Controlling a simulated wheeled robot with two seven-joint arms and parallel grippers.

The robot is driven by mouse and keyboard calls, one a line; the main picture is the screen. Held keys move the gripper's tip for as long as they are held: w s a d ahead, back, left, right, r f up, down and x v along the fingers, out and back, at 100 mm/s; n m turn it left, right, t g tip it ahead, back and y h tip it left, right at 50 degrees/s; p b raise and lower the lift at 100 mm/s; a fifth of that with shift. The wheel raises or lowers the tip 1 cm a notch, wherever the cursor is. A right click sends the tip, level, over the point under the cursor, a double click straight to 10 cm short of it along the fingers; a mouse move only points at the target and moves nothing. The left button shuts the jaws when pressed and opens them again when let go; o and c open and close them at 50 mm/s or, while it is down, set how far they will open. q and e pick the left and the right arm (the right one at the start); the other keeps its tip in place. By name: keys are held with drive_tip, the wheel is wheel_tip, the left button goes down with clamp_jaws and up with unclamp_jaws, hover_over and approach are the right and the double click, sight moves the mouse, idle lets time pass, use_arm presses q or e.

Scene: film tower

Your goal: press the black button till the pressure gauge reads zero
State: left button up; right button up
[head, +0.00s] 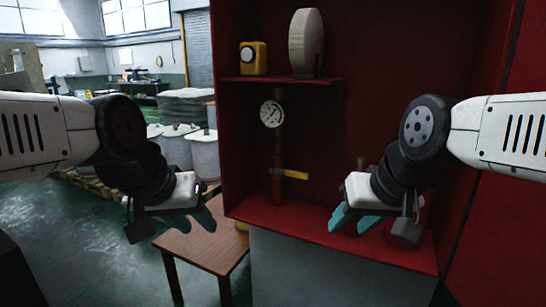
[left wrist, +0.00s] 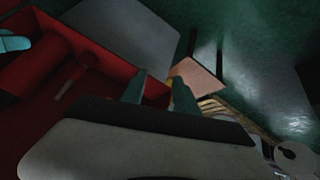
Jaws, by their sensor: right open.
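A round white-faced pressure gauge (head: 272,113) sits on a dark red upright pipe (head: 278,150) inside the red cabinet; its reading is too small to tell. I cannot make out a black button in either view. My left gripper (head: 201,217) is open and empty, left of the cabinet and above the wooden table; its two teal fingers stand apart in the left wrist view (left wrist: 160,92). My right gripper (head: 354,220) is open and empty, above the cabinet floor, right of the pipe and apart from it.
A yellow lever (head: 290,174) sticks out right from the pipe. The upper shelf (head: 285,80) holds a yellow box (head: 253,58) with a round face and a pale oval object (head: 307,42). A small wooden table (head: 205,245) stands left of the cabinet (head: 400,250).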

use_arm(q)
drive_tip(key=c, duration=0.3)
drive_tip(key=shift+w+r, duration=0.2)
drive_tip(key=shift+w, duration=0.15)
drive_tip(key=c, duration=0.4)
drive_tip(key=w+d+r+m, duration=0.1)
drive_tip(key=w+r, duration=0.1)
drive_tip(key=w, duration=0.2)
drive_tip(key=w+d+r+m, duration=0.1)
drive_tip(key=w+r+m, duration=0.1)
drive_tip(key=w, duration=0.3)
drive_tip(key=w+d+r+m+y, duration=0.1)
drive_tip(key=w+d+r, duration=0.1)
drive_tip(key=w, duration=0.2)
drive_tip(key=shift+w+r+m+t, duration=0.2)
drive_tip(key=shift+m+t, duration=0.1)
drive_tip(key=shift+m, duration=0.1)
clamp_jaws()
drive_tip(key=w+d+r+m, duration=0.1)
drive_tip(key=w+d+m, duration=0.1)
drive_tip(key=w+d, duration=0.3)
drive_tip(key=w+d+r+m+t, duration=0.1)
drive_tip(key=w+d+r+m, duration=0.1)
drive_tip(key=w+d, duration=0.4)
drive_tip(key=w+m, duration=0.1)
drive_tip(key=w, duration=0.3)
drive_tip(key=shift+w+d, duration=0.2)
drive_tip(key=shift+w, duration=0.05)
